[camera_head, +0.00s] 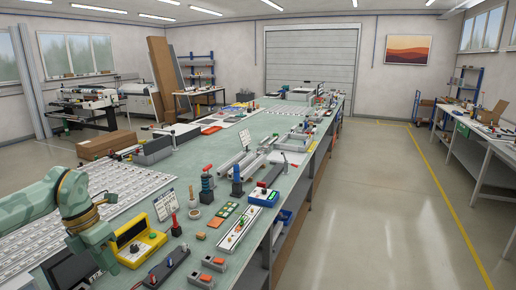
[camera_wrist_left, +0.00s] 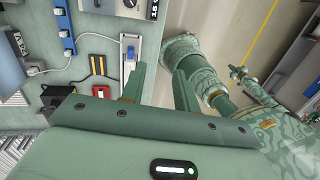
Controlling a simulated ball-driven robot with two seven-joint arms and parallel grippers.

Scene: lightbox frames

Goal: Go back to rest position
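My left gripper (camera_head: 98,252) hangs from the green arm coming in from the left, low over the near-left end of the workbench (camera_head: 262,130). In the left wrist view my left gripper (camera_wrist_left: 158,82) has its two fingers apart with nothing between them. Bench edge and floor show beyond the fingers there. A yellow device (camera_head: 137,246) with a dark display stands just right of the left gripper in the head view; I cannot tell whether they touch.
A white panel of lights (camera_head: 122,185) lies behind the left arm. Switches, posts and a blue-framed box (camera_head: 263,197) crowd the bench's near right edge. A cardboard box (camera_head: 105,145) stands far left. The floor (camera_head: 385,205) right of the bench is clear.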

